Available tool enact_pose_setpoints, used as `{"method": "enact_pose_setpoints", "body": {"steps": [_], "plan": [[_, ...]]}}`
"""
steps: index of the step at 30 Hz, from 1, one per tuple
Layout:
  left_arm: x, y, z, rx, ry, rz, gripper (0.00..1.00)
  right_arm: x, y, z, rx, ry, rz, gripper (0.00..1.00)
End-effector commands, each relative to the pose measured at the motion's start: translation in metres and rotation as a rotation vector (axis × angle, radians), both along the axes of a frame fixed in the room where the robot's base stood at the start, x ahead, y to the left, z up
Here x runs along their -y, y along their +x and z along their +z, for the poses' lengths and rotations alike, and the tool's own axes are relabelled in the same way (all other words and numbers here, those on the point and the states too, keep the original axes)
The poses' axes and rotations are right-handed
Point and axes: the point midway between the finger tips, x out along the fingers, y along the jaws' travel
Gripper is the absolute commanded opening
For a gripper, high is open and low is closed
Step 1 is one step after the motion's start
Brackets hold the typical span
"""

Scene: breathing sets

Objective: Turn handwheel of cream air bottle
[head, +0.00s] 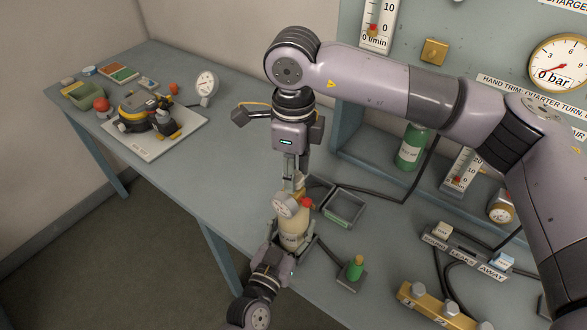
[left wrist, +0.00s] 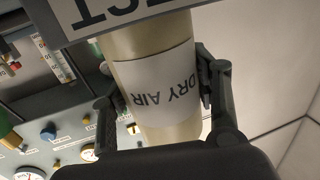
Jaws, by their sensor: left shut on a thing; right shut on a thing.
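The cream air bottle (head: 292,226) stands upright over the table, with a white gauge (head: 285,205) and a red part (head: 306,203) near its top. My left gripper (head: 293,241) comes from below and is shut around the bottle's body. In the left wrist view, the fingers of my left gripper (left wrist: 156,95) flank the cream bottle (left wrist: 168,133), whose label (left wrist: 155,85) reads "DRY AIR". My right gripper (head: 298,180) points down, shut on the handwheel at the bottle's top. The fingers mostly hide the handwheel.
A grey-green tray (head: 343,207) and a small block with a green knob (head: 355,270) lie right of the bottle. A green bottle (head: 411,147) stands by the panel. A white board (head: 157,137) with a yellow-black device is at far left. The table between is clear.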

Motion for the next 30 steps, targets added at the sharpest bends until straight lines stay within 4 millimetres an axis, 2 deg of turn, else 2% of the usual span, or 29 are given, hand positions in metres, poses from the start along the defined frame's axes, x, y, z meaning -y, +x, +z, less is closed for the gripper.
{"method": "enact_pose_setpoints", "body": {"steps": [30], "plan": [[0.0005, -0.0004, -0.0003, -0.001, 0.0, -0.001, 0.0, 0.0001, 0.001, 0.001, 0.002, 0.002, -0.966, 0.06]]}}
